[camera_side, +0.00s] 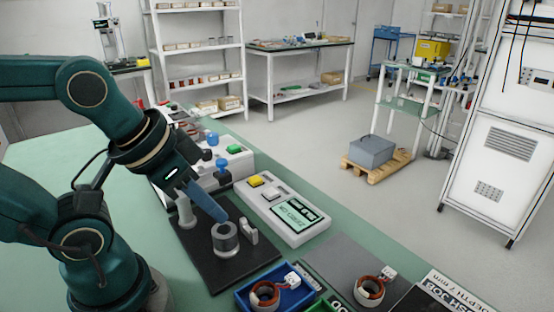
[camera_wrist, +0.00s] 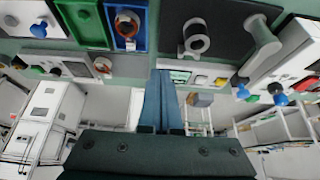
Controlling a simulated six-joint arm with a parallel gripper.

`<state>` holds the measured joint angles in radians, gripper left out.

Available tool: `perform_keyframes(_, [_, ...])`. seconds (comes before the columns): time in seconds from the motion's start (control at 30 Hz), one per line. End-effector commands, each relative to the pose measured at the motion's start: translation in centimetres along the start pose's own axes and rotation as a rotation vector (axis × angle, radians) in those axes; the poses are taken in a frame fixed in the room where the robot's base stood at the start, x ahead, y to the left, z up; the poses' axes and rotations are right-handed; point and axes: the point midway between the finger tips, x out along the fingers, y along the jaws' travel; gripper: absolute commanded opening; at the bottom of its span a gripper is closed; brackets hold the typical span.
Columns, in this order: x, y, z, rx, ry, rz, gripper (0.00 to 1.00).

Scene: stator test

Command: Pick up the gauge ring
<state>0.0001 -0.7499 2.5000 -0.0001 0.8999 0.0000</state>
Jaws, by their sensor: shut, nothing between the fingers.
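The gauge ring appears to be the grey metal ring (camera_side: 225,239) on the black plate (camera_side: 205,262) in the side view. It also shows in the wrist view (camera_wrist: 196,38), near the top, with its round opening visible. My gripper (camera_side: 224,217) has blue fingers that are shut and empty, pointing down toward the ring in the side view. In the wrist view the closed fingertips (camera_wrist: 164,73) are below and left of the ring, apart from it in the picture. The exact height gap cannot be told.
A light upright bracket (camera_side: 249,231) stands close beside the ring, and a grey post (camera_side: 186,213) stands behind. A tester with a display (camera_side: 289,211) lies to the right. A blue tray (camera_side: 244,302) with a copper-wound stator (camera_side: 265,295) is in front.

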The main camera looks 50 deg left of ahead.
Motion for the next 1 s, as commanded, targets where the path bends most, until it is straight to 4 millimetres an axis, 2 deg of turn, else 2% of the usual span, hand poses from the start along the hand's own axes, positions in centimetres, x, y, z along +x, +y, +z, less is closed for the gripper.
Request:
perform_keyframes(0.43, [0.00,0.00,0.00,0.000,0.000,0.000,0.00])
perform_keyframes(0.57, [0.00,0.00,0.00,0.000,0.000,0.000,0.50])
perform_keyframes(0.6, [0.00,0.00,0.00,0.000,0.000,0.000,0.65])
perform_keyframes(1.0, [-0.46,0.00,-0.33,0.000,0.003,0.000,0.66])
